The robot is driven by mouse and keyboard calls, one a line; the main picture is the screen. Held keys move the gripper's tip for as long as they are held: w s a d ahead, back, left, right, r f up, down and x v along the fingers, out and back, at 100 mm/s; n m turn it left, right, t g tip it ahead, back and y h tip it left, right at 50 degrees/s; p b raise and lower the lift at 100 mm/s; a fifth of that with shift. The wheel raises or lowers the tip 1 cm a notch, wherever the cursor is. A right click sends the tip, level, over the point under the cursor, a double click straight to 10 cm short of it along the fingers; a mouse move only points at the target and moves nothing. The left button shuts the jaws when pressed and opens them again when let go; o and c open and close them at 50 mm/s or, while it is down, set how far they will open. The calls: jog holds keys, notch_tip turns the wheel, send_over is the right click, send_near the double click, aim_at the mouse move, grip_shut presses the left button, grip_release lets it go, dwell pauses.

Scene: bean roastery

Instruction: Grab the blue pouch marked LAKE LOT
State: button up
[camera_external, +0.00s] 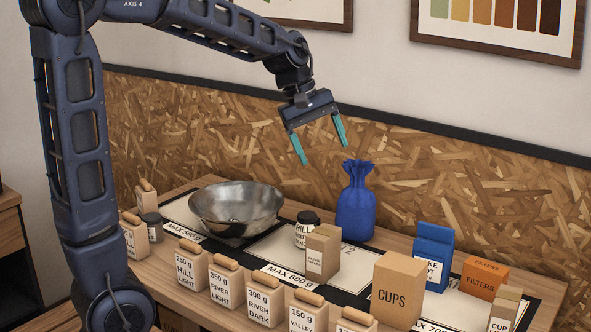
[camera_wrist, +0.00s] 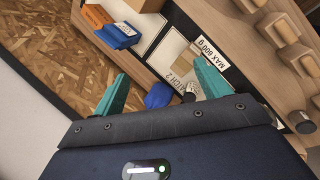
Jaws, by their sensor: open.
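The blue pouch marked LAKE LOT (camera_external: 434,250) stands upright at the right of the table, its label partly hidden behind the CUPS box. In the wrist view a flat-sided blue item (camera_wrist: 118,36), apparently this pouch, lies beyond the fingers, up and left. My gripper (camera_external: 323,152) is open and empty, high above the table, left of the pouch and well apart from it. Its teal fingers also show in the wrist view (camera_wrist: 161,70). A different blue sack (camera_external: 357,205), tied at the neck, stands below and right of the fingers, with no label visible.
The CUPS box (camera_external: 397,290) stands in front of the pouch, and the orange FILTERS box (camera_external: 484,279) stands at its right. A metal bowl (camera_external: 236,205) sits at left. Several labelled bags, including RIVER DARK (camera_external: 264,303), line the front. The wall is behind.

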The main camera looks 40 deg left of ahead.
jog(key=w+d+f+n, duration=0.2)
jog(key=w+d+f, duration=0.1)
jog(key=w+d, duration=0.15)
jog(key=w+d+f+n, duration=0.2)
jog(key=w+d+f, duration=0.15)
jog(key=w, duration=0.25)
jog(key=n+g, duration=0.2)
jog(key=n, duration=0.3)
send_near(436, 239)
jog(key=shift+h, duration=0.4)
jog(key=f, duration=0.2)
jog(key=d+f, duration=0.1)
jog(key=f, duration=0.1)
jog(key=shift+w, duration=0.4)
jog(key=shift+x, duration=2.55)
jog(key=shift+s+a+f, duration=0.1)
jog(key=shift+s+f, duration=0.05)
jog(key=shift+f, duration=0.15)
jog(key=c, duration=1.4)
jog(key=shift+c, duration=0.8)
jog(key=shift+r+t, duration=0.1)
jog(key=shift+t, duration=0.2)
